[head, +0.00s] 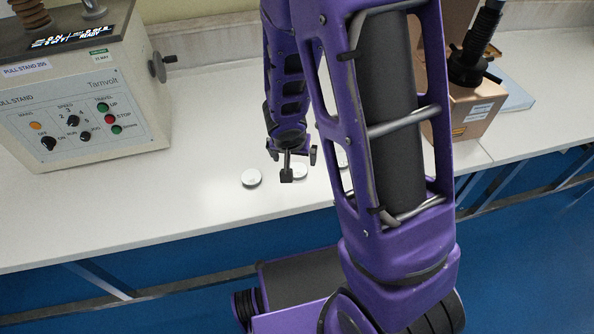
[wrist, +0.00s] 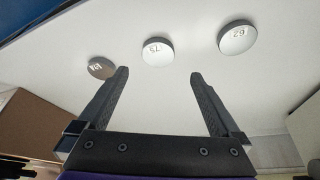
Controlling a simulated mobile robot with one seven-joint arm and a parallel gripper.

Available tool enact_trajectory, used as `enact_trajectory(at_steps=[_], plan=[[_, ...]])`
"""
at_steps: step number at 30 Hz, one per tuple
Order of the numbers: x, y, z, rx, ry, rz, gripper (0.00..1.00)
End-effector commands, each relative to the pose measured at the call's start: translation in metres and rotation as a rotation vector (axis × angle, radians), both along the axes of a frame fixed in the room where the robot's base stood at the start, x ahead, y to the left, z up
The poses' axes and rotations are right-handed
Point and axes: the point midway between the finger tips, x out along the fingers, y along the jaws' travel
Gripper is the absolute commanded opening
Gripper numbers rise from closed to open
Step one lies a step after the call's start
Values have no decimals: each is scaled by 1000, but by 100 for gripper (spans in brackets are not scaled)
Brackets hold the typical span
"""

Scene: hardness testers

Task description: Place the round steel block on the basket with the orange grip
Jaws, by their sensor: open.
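Three round, flat, steel-coloured blocks lie on the white bench. In the head view there is a left block (head: 251,178), a middle block (head: 299,172) partly behind my gripper, and a right block (head: 342,159) partly hidden by my arm. The wrist view shows a darker grey block (wrist: 101,67) at left, a paler block (wrist: 158,51) in the middle and another (wrist: 237,37) at right, each with small dark marks on top. My gripper (wrist: 159,74) is open and empty, its fingers pointing towards the middle block. No basket with an orange grip shows in either view.
A pull stand machine (head: 85,110) with knobs stands at the bench's left. A brown-cased tester (head: 470,112) stands at the right, beside a pale blue flat item (head: 515,97). The white bench (head: 120,215) is clear at its front left.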

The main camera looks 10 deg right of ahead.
Motion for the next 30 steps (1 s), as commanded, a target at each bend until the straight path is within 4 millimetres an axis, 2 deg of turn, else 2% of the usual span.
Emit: enact_trajectory(at_steps=[1,8,18,27,28,30], plan=[[2,-1,-11,-1,0,0,100],[6,-3,-22,-1,0,0,100],[15,-11,-63,-1,0,0,100],[17,-12,-65,0,-1,-2,100],[17,-12,-65,0,-1,-2,98],[17,-12,-65,0,-1,-1,86]])
